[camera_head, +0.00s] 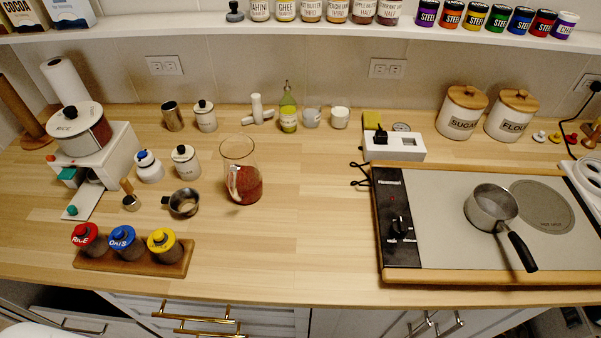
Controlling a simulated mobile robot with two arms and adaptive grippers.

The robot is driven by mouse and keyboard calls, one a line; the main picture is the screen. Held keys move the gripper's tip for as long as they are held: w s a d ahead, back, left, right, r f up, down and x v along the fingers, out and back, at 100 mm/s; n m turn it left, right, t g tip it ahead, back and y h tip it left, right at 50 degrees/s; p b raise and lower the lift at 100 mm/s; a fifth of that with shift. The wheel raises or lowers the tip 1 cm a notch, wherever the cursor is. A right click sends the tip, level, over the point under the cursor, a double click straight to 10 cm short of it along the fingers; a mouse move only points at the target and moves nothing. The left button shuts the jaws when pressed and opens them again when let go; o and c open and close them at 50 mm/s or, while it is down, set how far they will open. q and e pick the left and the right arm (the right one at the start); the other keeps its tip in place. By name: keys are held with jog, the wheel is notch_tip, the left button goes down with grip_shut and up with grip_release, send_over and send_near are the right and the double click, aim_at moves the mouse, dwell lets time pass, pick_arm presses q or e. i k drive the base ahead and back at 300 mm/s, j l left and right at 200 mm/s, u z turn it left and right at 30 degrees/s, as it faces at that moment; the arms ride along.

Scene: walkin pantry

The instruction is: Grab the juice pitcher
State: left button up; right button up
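The juice pitcher appears to be the tall clear glass vessel (242,172) standing upright on the wooden counter, left of the middle. It holds dark red contents in its lower part, and its upper part is empty and see-through. Neither of my grippers shows in the head view.
A small pan (184,203) and a white canister (186,162) stand left of the vessel. A rack of lidded jars (130,262) is at the front left. The stovetop (445,230) with a saucepan (491,208) is right. The counter (310,235) between is clear.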

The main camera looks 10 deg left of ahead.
aim_at(243, 179)
jog(key=k+j+z, duration=0.1)
jog(key=j+z, duration=0.2)
jog(key=j, duration=0.15)
jog(key=k+j+z, duration=0.2)
jog(key=j+z, duration=0.15)
jog(key=k+j+z, duration=0.3)
jog(key=k+j, duration=0.1)
jog(key=j, duration=0.35)
